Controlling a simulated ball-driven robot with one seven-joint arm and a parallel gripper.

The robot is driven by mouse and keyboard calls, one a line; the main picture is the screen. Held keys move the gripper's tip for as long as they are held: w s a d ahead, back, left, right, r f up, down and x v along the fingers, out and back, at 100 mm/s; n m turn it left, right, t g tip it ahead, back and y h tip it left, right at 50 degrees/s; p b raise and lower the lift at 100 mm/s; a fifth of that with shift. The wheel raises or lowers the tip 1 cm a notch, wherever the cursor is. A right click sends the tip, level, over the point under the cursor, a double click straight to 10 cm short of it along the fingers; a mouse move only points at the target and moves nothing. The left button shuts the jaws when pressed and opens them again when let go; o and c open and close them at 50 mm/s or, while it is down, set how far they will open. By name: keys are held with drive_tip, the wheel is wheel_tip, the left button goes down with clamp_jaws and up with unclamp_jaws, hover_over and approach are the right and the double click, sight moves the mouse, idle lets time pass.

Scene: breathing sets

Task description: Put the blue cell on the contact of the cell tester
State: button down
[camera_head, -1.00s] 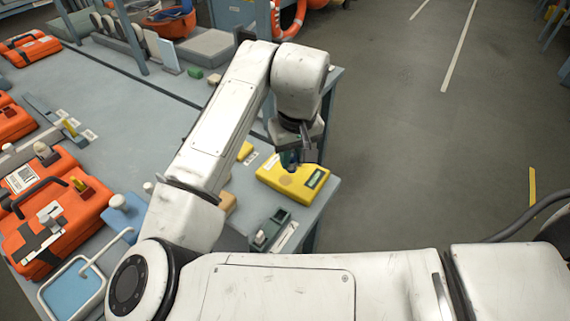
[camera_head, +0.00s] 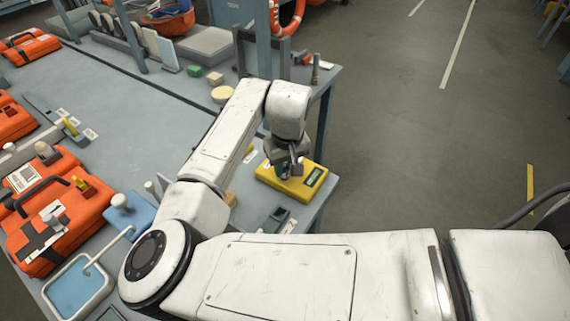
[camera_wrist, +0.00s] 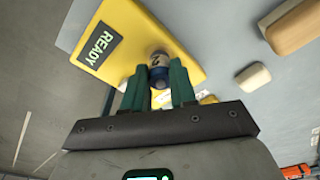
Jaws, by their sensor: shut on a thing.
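The yellow cell tester (camera_head: 300,186) lies on the near right corner of the bench. Its dark display shows at its right end, and in the wrist view the tester (camera_wrist: 135,40) reads READY. My gripper (camera_head: 288,170) is over the left part of the tester. In the wrist view my gripper's green fingers (camera_wrist: 160,84) are shut on the blue cell (camera_wrist: 159,77), which has a pale band and a dark mark. The cell's far end is over or against the tester's face. I cannot tell whether it touches, and the contact is hidden.
A grey holder (camera_head: 277,218) stands on the bench just in front of the tester. Orange cases (camera_head: 55,215) and a blue tray (camera_head: 78,288) are to the left. The bench's right edge is close to the tester, with open floor beyond.

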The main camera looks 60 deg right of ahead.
drive_tip(key=shift+f, duration=0.15)
drive_tip(key=c, duration=0.9)
unclamp_jaws()
wheel_tip(320, 180, up, 12)
drive_tip(key=s+b, duration=0.1)
drive_tip(key=shift+a, duration=0.4)
drive_tip(key=shift+s, duration=0.1)
